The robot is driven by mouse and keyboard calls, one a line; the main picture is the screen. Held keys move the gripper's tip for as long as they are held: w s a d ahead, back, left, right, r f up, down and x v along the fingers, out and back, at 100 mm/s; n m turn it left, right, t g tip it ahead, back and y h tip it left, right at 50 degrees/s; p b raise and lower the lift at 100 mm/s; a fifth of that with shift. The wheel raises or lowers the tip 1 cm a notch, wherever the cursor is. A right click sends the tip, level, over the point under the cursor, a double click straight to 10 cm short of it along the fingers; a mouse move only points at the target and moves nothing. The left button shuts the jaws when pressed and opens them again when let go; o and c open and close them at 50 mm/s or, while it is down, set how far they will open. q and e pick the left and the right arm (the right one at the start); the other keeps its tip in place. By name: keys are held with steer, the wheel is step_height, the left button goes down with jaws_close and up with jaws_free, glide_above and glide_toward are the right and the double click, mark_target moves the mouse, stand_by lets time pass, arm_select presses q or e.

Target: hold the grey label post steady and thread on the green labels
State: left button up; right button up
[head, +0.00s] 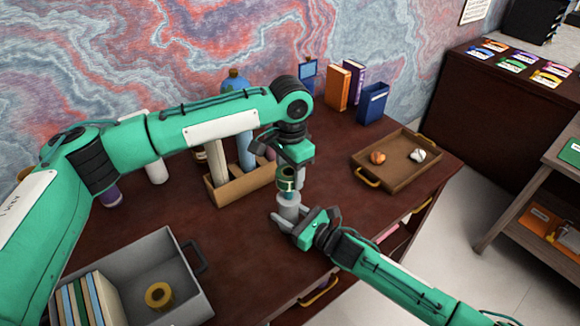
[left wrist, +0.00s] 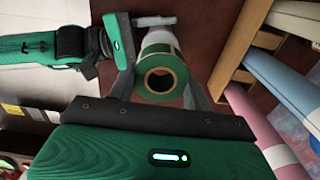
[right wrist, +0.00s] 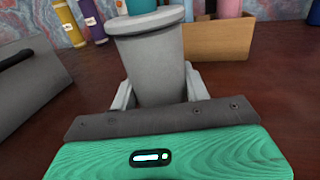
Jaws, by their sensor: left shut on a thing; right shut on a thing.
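The grey label post (head: 289,204) stands upright on the desk, and its wide body and rim fill the middle of the right wrist view (right wrist: 155,65). My right gripper (head: 284,214) is shut on the post low on its body. My left gripper (head: 287,172) is shut on a green label (head: 286,184), a ring with a tan core, at the post's top end. In the left wrist view the label (left wrist: 161,78) sits between the fingers with its hole facing the camera, the pale post (left wrist: 158,40) beyond it. Whether the label is around the post I cannot tell.
A wooden box (head: 238,192) with upright rolls stands close behind the left gripper. A brown tray (head: 395,172) with two small items lies to the right. A grey bin (head: 190,268) at lower left holds books and a yellow ring (head: 158,295). Books stand at the back.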

arm_select(q)
steer(key=shift+f, duration=1.9)
steer(key=shift+f, duration=0.1)
steer(key=o, duration=1.1)
step_height(320, 180, up, 12)
